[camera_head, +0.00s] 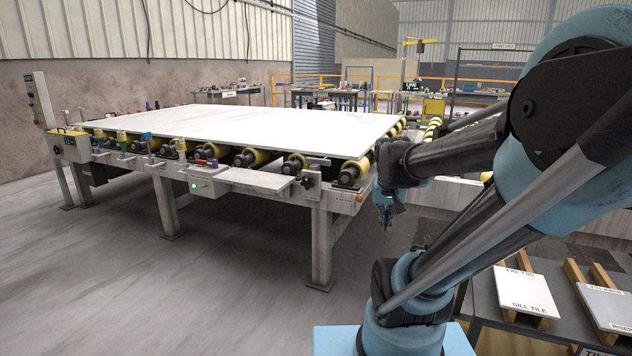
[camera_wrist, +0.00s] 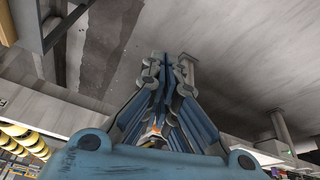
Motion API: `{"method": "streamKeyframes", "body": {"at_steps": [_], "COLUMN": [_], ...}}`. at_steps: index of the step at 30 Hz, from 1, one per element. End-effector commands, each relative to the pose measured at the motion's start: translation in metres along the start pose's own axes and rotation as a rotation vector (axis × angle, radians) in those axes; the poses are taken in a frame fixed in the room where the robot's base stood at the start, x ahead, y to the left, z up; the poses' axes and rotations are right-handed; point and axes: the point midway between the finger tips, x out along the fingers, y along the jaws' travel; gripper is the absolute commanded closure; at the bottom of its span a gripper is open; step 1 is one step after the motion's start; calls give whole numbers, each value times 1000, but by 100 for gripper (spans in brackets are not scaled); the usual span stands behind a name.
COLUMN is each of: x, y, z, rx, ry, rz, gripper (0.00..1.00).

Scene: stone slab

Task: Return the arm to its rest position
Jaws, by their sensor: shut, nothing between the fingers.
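My gripper (camera_head: 385,217) hangs at the end of my blue and black arm, in the middle right of the head view. It points down and is empty, in front of the right end of the roller table. In the wrist view my gripper (camera_wrist: 165,62) shows its fingers together, with bare grey floor beyond them. My arm is folded across the right side of the head view, with its elbow high at the right edge.
A large white slab (camera_head: 240,122) lies on the roller table (camera_head: 325,215) at left. At lower right, a bench holds a sill tile (camera_head: 524,290) and another tile (camera_head: 608,305) on wooden supports. Open floor (camera_head: 120,290) lies at front left.

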Motion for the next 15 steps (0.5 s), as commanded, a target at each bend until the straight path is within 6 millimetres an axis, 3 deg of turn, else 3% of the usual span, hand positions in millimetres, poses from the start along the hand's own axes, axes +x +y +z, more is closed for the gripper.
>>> {"method": "streamKeyframes", "body": {"at_steps": [3,9,15], "x": [1,6,10], "y": [2,2,0], "z": [37,91,123], "rx": [-34,-96,-136], "ry": [-40,-104,-143], "rz": [-15,-43,-64], "gripper": [100,100,100]}}
